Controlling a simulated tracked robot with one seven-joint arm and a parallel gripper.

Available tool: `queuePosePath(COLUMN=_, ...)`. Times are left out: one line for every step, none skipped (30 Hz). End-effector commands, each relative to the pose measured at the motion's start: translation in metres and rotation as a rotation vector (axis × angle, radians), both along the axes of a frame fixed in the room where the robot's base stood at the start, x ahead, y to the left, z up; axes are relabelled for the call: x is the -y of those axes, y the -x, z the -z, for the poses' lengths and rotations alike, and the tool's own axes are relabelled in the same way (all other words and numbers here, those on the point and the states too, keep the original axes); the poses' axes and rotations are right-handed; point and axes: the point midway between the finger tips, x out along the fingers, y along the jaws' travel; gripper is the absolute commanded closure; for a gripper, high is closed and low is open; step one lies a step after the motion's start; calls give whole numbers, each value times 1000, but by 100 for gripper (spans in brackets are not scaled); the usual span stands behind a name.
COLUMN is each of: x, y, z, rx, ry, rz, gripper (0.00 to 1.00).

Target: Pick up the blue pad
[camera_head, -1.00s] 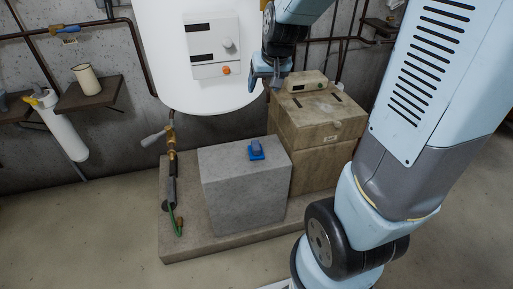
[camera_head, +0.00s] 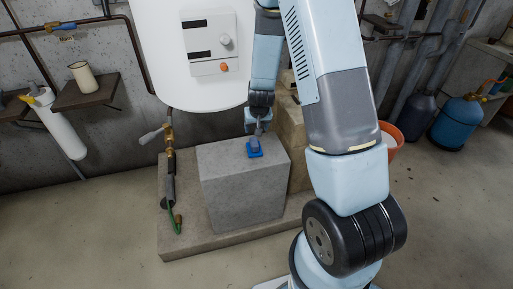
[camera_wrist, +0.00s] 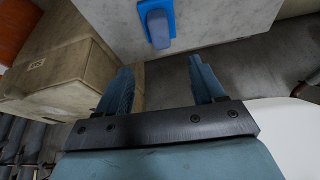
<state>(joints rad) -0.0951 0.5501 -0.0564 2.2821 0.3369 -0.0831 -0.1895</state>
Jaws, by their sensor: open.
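The blue pad (camera_head: 254,149) lies on top of the grey concrete block (camera_head: 240,191), near its back right. It has a small raised grey-blue part on top. In the wrist view the blue pad (camera_wrist: 156,22) shows at the top, ahead of the fingers and roughly between their lines. My gripper (camera_head: 258,128) is just behind and above the pad, apart from it. In the wrist view my gripper (camera_wrist: 163,82) has its two blue fingers spread with nothing between them.
A tan box (camera_wrist: 62,65) stands right beside the block, partly behind my arm. A white tank (camera_head: 190,60) hangs behind the block. A brass valve with a green hose (camera_head: 172,190) is at the block's left. An orange bucket (camera_head: 393,138) stands at right.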

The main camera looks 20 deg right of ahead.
Motion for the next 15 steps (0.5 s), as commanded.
queuePosePath(x=1, y=-1, z=4, rx=-1, ry=2, rz=1, gripper=32)
queuePosePath(x=1, y=-2, z=7, rx=-2, ry=2, rz=1, gripper=32)
queuePosePath(x=1, y=-3, z=10, rx=-1, ry=3, rz=1, gripper=32)
queuePosePath(x=1, y=-4, z=13, rx=-1, ry=3, rz=1, gripper=32)
queuePosePath(x=1, y=-6, z=16, rx=-1, ry=2, rz=1, gripper=32)
queuePosePath(x=1, y=-8, z=22, rx=-3, ry=2, rz=1, gripper=32)
queuePosePath(x=1, y=-9, z=25, rx=-3, ry=2, rz=1, gripper=32)
queuePosePath(x=2, y=-10, z=29, rx=-3, ry=1, rz=2, gripper=32)
queuePosePath(x=2, y=-12, z=34, rx=-2, ry=2, rz=3, gripper=32)
queuePosePath(x=3, y=-14, z=38, rx=-2, ry=2, rz=3, gripper=32)
queuePosePath(x=3, y=-16, z=42, rx=-2, ry=1, rz=3, gripper=32)
queuePosePath(x=2, y=-18, z=47, rx=-3, ry=1, rz=2, gripper=32)
queuePosePath(x=2, y=-19, z=51, rx=-3, ry=1, rz=2, gripper=32)
queuePosePath(x=3, y=-21, z=54, rx=-2, ry=1, rz=3, gripper=32)
queuePosePath(x=3, y=-23, z=60, rx=-2, ry=1, rz=3, gripper=32)
